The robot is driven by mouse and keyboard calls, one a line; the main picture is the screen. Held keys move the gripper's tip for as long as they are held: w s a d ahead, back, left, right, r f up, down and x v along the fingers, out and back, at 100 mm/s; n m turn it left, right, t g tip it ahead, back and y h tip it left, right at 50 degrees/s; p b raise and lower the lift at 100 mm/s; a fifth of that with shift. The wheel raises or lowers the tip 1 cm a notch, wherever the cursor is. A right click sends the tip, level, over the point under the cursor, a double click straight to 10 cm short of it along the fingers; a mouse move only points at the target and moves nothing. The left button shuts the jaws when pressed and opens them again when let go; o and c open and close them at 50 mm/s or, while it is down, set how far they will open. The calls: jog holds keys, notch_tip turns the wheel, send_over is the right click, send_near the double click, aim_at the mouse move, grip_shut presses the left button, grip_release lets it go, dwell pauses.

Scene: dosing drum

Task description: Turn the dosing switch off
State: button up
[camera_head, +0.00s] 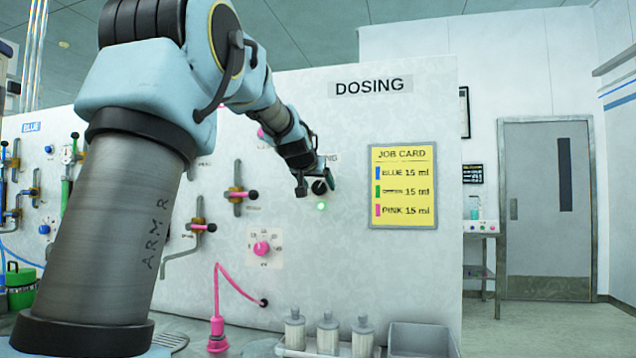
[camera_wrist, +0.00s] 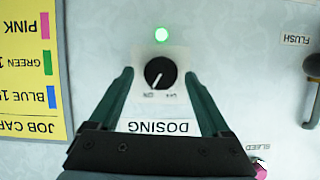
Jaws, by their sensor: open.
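The dosing switch (camera_wrist: 161,73) is a round black knob on a white plate on the wall panel. Its pale pointer slants toward the left of the two small labels below it in the wrist view, which seems to read ON. A green lamp (camera_wrist: 161,34) beside it is lit and also shows in the head view (camera_head: 321,206). My gripper (camera_wrist: 159,75) is open, with one finger on each side of the knob in the picture. In the head view my gripper (camera_head: 316,183) is close to the panel at the switch; contact with the knob cannot be told.
The yellow job card (camera_head: 403,187) is right of the switch in the head view. A flush handle (camera_wrist: 312,85) is at the right in the wrist view. A pink dial (camera_head: 262,248) and several bottles (camera_head: 328,333) are lower down.

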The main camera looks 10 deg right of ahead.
jog(key=shift+w+d+f, duration=0.1)
jog(key=shift+w+f, duration=0.05)
jog(key=shift+w, duration=0.15)
jog(key=shift+c, duration=0.4)
grip_shut()
